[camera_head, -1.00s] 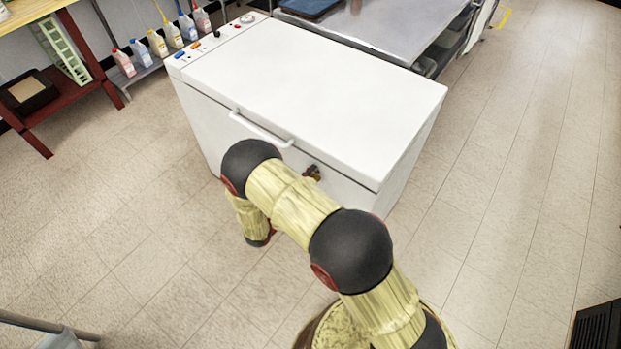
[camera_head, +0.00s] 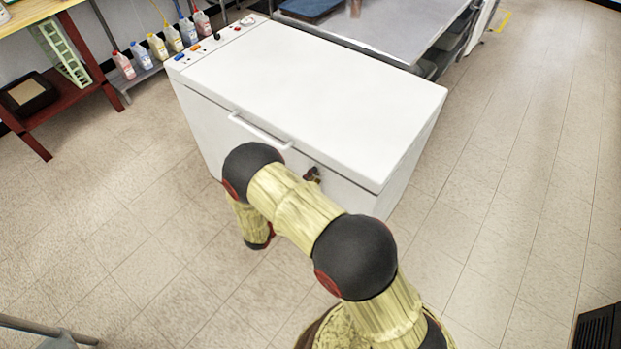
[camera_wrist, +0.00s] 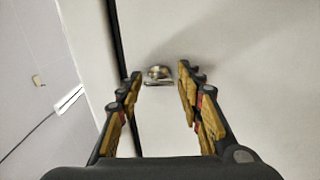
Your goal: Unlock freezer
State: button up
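The white chest freezer (camera_head: 310,95) stands with its lid closed and a bar handle (camera_head: 262,130) on its front edge. In the wrist view a small metallic lock-like fitting (camera_wrist: 158,74) sticks out from the pale front face, beside the dark lid seam (camera_wrist: 117,50). My gripper (camera_wrist: 159,72) is open, with its yellow-and-black fingers on either side of the view and the fitting between and beyond their tips. Contact cannot be told. In the head view my arm hides most of the gripper; a small brown-gold piece shows beside the arm at the freezer front, probably my fingertips.
A control strip (camera_head: 215,42) with buttons runs along the freezer's left end. Several bottles (camera_head: 158,46) stand on a low shelf behind it. A red-framed table (camera_head: 75,85) is at left and a metal table (camera_head: 375,30) behind.

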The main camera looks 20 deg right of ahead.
jog(key=shift+o, duration=0.9)
jog(key=v, duration=1.2)
